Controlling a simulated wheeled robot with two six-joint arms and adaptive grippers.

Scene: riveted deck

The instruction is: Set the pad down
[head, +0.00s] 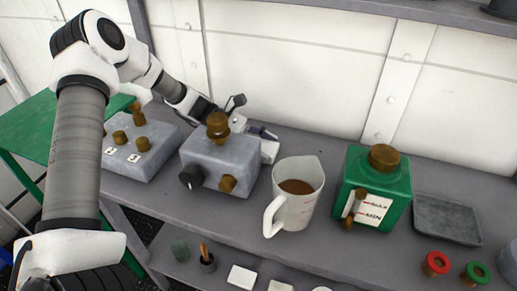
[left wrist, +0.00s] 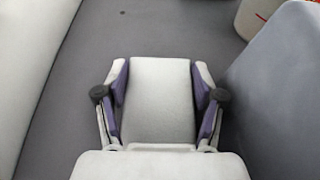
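The pad (left wrist: 160,98) is a plain light grey block between the purple-lined fingers of my left gripper (left wrist: 158,104). Both fingers press against its sides in the left wrist view. In the head view, my left gripper (head: 258,131) is behind the grey control box (head: 222,164), which partly hides it. A pale end of the pad (head: 269,151) shows at the box's right. The pad is low over the grey bench (head: 315,147); I cannot tell whether it touches the surface. My right gripper is not in view.
A white measuring jug (head: 294,208) with brown liquid stands right of the box. A green canister (head: 376,190) and a dark grey tray (head: 446,219) are further right. Another grey box (head: 141,150) with brown knobs is at left. The white wall (head: 300,70) runs behind.

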